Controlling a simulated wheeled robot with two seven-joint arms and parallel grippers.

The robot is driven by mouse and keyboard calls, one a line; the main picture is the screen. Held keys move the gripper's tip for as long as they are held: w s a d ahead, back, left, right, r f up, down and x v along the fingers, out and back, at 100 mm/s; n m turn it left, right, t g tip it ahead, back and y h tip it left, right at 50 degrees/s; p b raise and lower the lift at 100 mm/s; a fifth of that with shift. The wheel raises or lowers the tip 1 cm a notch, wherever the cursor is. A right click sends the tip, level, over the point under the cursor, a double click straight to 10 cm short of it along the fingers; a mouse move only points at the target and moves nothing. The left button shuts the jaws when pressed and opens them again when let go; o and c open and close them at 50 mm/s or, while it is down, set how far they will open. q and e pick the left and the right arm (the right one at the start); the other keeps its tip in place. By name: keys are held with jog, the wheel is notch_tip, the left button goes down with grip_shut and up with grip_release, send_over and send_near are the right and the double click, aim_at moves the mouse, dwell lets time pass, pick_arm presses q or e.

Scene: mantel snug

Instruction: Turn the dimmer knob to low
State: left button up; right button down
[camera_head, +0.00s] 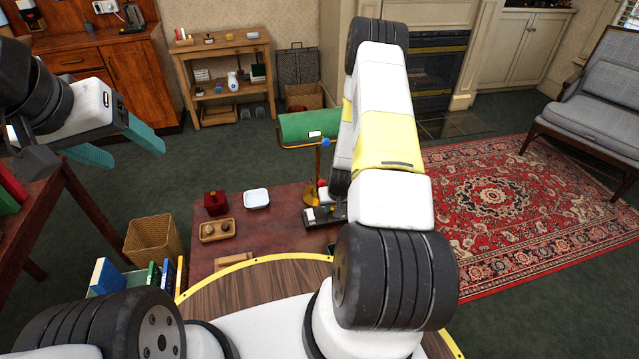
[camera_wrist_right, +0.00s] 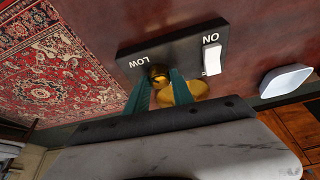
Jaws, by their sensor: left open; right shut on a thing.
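The dimmer is a dark box on the red-brown table top, seen in the head view (camera_head: 322,215) with my right arm partly over it. In the right wrist view the box (camera_wrist_right: 190,50) carries the words LOW and ON, a white rocker switch (camera_wrist_right: 212,60) and a small brass knob (camera_wrist_right: 159,73). My right gripper (camera_wrist_right: 157,84) is shut on the knob, its teal fingers on either side, close to the LOW mark. The knob's pointer cannot be made out. My left gripper (camera_head: 118,146) is open and empty in the air at the left.
A lamp with a green shade (camera_head: 297,128) stands by the dimmer. On the table (camera_head: 280,208) are a white dish (camera_head: 256,198), a red box (camera_head: 215,203) and a wooden tray (camera_head: 217,231). A wicker basket (camera_head: 153,242) and books stand at the left.

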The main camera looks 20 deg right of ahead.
dwell(0.4)
jog(key=c, duration=1.1)
grip_release()
jog(key=v, duration=0.7)
jog(key=shift+r, duration=0.35)
jog(key=shift+s, duration=0.15)
